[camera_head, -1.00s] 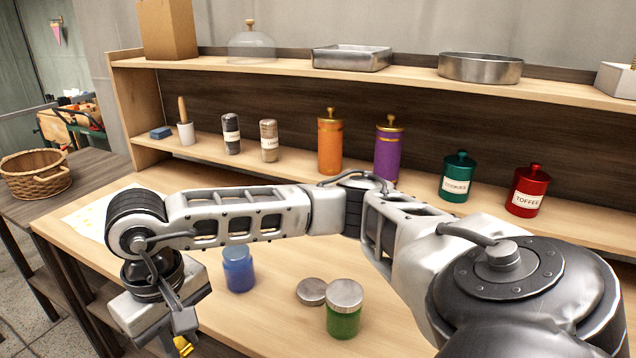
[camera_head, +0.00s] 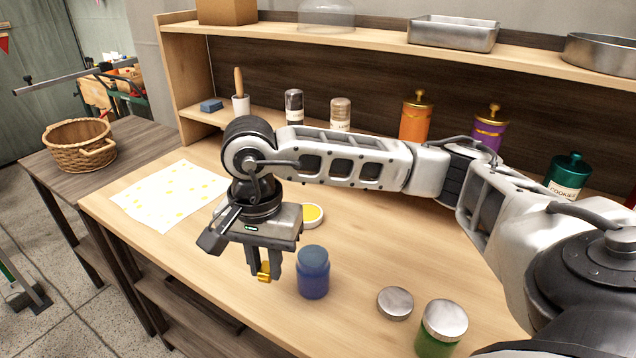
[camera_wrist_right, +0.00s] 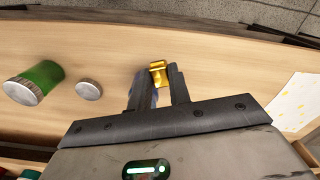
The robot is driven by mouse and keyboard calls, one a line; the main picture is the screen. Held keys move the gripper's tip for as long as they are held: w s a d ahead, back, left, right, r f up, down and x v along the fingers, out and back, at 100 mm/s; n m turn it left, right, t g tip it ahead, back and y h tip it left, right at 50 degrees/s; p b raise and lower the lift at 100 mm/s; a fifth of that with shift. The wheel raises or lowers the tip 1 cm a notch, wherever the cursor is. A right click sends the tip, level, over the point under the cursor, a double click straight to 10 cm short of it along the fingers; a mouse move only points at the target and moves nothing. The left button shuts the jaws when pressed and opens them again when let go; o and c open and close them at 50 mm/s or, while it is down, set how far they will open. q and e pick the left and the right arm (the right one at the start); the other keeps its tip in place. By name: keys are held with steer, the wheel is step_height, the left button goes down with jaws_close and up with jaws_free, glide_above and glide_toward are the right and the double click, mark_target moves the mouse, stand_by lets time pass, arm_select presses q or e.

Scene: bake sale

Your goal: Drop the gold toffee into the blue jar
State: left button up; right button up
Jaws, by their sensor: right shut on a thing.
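The gold toffee (camera_head: 264,271) is pinched between the fingertips of my right gripper (camera_head: 265,268), which points down. It also shows between the fingers in the right wrist view (camera_wrist_right: 158,74). The blue jar (camera_head: 313,272) stands upright on the wooden table, just to the right of the gripper and toffee. My left gripper is in neither view.
A loose silver lid (camera_head: 395,303) and a green jar with a silver lid (camera_head: 441,328) stand right of the blue jar. A round yellow-topped dish (camera_head: 311,214) is behind it. A spotted sheet (camera_head: 172,193) lies at left. Shelves with canisters (camera_head: 415,120) line the back.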

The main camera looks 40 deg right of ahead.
steer(key=s+d+r+n+p, duration=0.15)
steer(key=d+r+n, duration=0.3)
steer(key=n, duration=1.15)
steer(key=d+r+n+p, duration=0.2)
steer(key=d+r+n, duration=0.25)
steer(key=n, duration=1.15)
arm_select(q)
steer(key=b, duration=0.4)
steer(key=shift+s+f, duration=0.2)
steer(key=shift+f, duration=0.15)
arm_select(e)
step_height(320, 180, down, 6)
steer(key=shift+s+d+m, duration=0.15)
steer(key=shift+d+m, duration=0.15)
steer(key=shift+d, duration=0.15)
steer(key=o, duration=0.8)
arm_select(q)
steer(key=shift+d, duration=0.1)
